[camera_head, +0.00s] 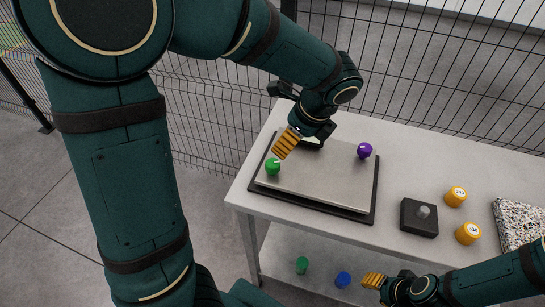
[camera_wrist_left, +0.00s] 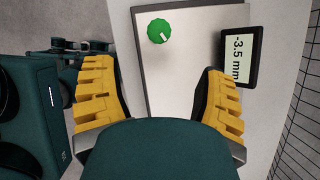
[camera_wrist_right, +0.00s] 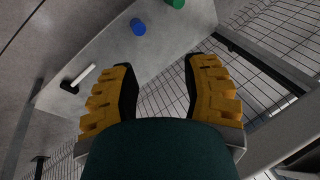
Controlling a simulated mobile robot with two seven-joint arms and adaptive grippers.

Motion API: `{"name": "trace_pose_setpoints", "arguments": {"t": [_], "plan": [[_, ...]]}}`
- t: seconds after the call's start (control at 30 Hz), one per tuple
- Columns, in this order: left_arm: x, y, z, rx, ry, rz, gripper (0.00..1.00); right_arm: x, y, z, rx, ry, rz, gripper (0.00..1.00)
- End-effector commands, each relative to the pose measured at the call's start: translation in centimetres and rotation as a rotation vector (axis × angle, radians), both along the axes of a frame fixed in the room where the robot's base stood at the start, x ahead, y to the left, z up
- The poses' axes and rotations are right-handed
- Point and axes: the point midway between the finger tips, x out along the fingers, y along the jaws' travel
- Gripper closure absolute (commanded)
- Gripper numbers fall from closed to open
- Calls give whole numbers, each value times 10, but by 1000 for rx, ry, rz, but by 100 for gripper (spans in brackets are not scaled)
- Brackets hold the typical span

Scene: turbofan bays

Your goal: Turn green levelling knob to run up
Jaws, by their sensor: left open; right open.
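A green knob (camera_head: 272,166) with a white pointer mark stands at the left corner of a grey plate (camera_head: 318,182) on the table. It also shows in the left wrist view (camera_wrist_left: 159,31), beyond the fingers and between their lines. My left gripper (camera_head: 283,149) is open and empty, above the plate close to the knob; I see no contact. A display (camera_wrist_left: 239,58) by the plate reads -3.5 mm. A purple knob (camera_head: 364,150) is at the plate's far right corner. My right gripper (camera_head: 373,281) is open and empty, low at the table's front.
A green piece (camera_head: 302,265) and a blue piece (camera_head: 343,280) are low beneath the tabletop. Wire fencing (camera_head: 440,60) runs behind.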

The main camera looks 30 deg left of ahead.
Motion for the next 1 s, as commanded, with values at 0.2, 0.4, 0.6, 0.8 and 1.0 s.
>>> {"name": "trace_pose_setpoints", "arguments": {"t": [0.2,0.4,0.6,0.8,1.0], "plan": [[-1,13,-33,1,5,3,28,-3,0,-9,1,6,4,53],[0,28,-70,1,5,3,28,-6,1,-18,2,12,9,53],[0,41,-102,0,4,2,28,-8,1,-26,4,19,15,53],[1,49,-120,-1,2,3,28,-10,2,-30,5,23,18,53],[1,51,-125,-1,0,2,28,-11,2,-31,5,23,19,53]]}}
